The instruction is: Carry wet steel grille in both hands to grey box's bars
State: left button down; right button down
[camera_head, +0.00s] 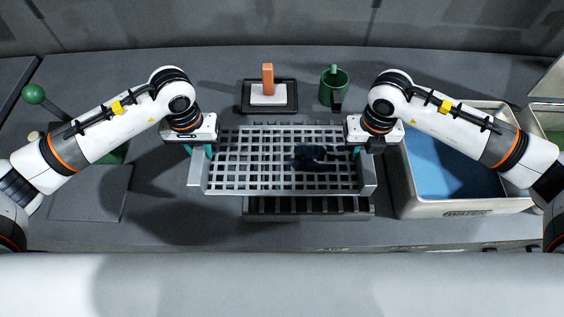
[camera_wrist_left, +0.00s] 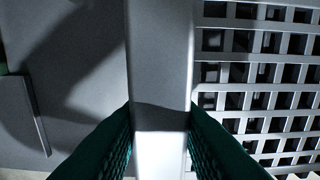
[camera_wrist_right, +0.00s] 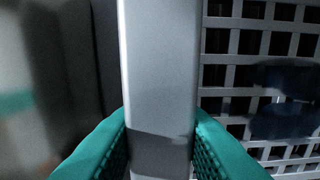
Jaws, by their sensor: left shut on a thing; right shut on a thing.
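The steel grille (camera_head: 250,187) is a pale metal lattice with a raised flange at each end. It is held level above the table, with a dark blotch on its right half that also shows in the right wrist view (camera_wrist_right: 285,118). My left gripper (camera_head: 197,150) is shut on the left flange (camera_wrist_left: 160,60). My right gripper (camera_head: 365,152) is shut on the right flange (camera_wrist_right: 160,60). The grey box (camera_head: 310,216) is below the grille; only its front strip of dark bars shows, and the grille hides the rest.
A basin of blue water (camera_head: 455,208) stands at right, close to my right gripper. Behind the grille are a dark tray (camera_head: 290,108) with a white block and orange handle, and a green mug (camera_head: 334,86). A flat dark plate (camera_head: 90,205) lies at left near a green-knobbed lever (camera_head: 34,94).

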pick_arm(q)
jog(key=c, duration=1.1)
grip_release()
jog(key=shift+s+r, duration=0.1)
jog(key=shift+s, duration=0.05)
pick_arm(e)
jog(key=c, duration=1.1)
grip_release()
jog(key=shift+s+r, duration=0.1)
pick_arm(q)
notch_tip(320, 180, up, 12)
jog(key=shift+f, duration=0.1)
pick_arm(e)
notch_tip(320, 180, up, 12)
jog(key=shift+f, duration=0.1)
